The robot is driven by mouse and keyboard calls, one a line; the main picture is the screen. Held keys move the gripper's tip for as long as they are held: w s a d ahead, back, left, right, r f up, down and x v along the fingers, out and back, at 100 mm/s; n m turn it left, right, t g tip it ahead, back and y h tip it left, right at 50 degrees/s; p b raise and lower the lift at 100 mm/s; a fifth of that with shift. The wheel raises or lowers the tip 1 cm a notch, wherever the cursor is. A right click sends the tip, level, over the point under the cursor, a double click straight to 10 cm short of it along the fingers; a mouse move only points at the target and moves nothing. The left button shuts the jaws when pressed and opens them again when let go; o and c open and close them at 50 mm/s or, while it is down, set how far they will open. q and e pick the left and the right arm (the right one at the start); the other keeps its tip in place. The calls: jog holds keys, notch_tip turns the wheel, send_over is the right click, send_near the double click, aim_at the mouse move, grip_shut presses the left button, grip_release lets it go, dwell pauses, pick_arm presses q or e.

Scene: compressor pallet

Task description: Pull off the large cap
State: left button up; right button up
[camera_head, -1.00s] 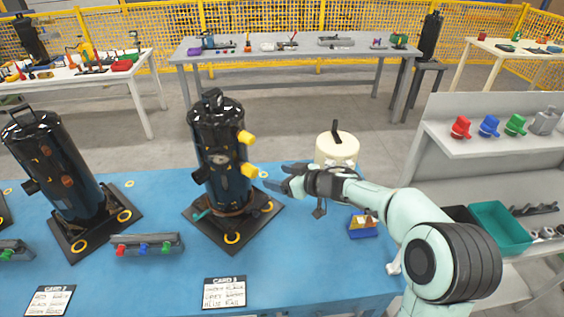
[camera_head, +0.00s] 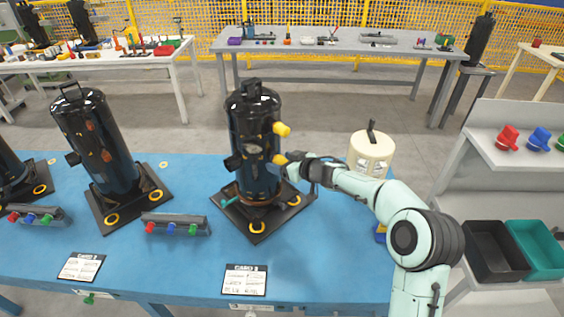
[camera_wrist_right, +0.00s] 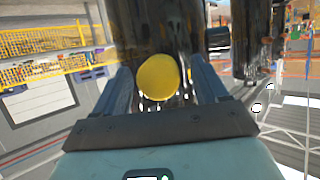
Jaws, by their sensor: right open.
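A black compressor (camera_head: 254,140) stands upright on a dark base plate on the blue table. Two yellow caps stick out of its right side, an upper cap (camera_head: 282,129) and a lower cap (camera_head: 279,159). My right gripper (camera_head: 288,166) is at the lower cap, which it partly hides in the head view. In the right wrist view a round yellow cap (camera_wrist_right: 158,77) sits between the open fingers of my right gripper (camera_wrist_right: 168,88), with the dark compressor body behind it. Whether the fingers touch it I cannot tell. My left gripper is out of view.
Another black compressor (camera_head: 97,142) stands to the left. A cream tank (camera_head: 371,155) stands just behind my right arm. A rail with coloured plugs (camera_head: 176,225) and a card (camera_head: 245,280) lie in front. Black (camera_head: 492,252) and teal (camera_head: 537,250) bins are at the right.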

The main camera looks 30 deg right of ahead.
jog(key=shift+w+f, duration=0.1)
jog(key=shift+w, duration=0.15)
grip_shut()
dwell(0.4)
